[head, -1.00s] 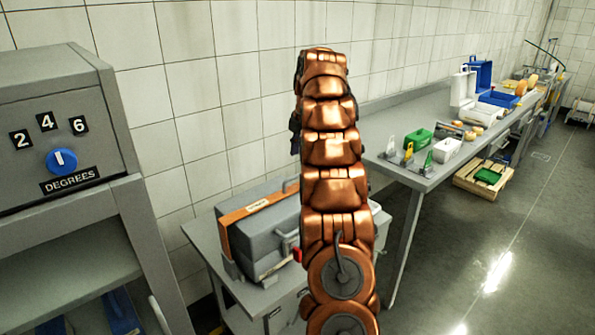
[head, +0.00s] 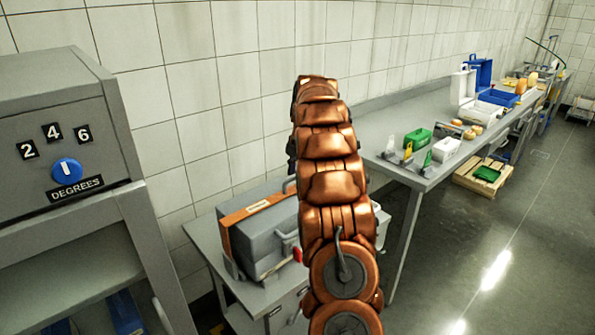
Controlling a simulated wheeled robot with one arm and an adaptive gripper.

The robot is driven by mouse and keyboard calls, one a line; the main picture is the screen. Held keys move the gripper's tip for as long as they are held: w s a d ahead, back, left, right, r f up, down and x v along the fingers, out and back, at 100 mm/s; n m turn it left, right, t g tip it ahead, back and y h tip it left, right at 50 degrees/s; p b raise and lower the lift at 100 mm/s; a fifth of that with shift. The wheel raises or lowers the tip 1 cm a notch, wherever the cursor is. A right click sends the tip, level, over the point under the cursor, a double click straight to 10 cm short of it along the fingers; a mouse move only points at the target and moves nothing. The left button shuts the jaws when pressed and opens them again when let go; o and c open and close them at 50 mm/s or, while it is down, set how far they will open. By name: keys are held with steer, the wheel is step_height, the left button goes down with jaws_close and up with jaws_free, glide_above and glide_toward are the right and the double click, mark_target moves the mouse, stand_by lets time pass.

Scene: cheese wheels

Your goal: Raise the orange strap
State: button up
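The orange strap (head: 240,217) lies across the top left end of a grey case (head: 268,232) and runs down its left side. It carries a small pale label. The case stands on a small grey table (head: 209,248) left of my arm. My copper arm rises through the middle of the view and covers the right end of the case. My gripper cannot be made out; it seems hidden behind the arm's upper links.
A grey cabinet with a blue dial (head: 66,170) marked degrees stands at the left. A long grey bench (head: 392,135) at the right holds a green box (head: 417,139), a white box (head: 445,149) and blue trays. A wooden pallet (head: 466,181) sits on the floor.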

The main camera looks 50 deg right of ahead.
steer(key=shift+c, duration=0.3)
jaws_close()
stand_by(0.4)
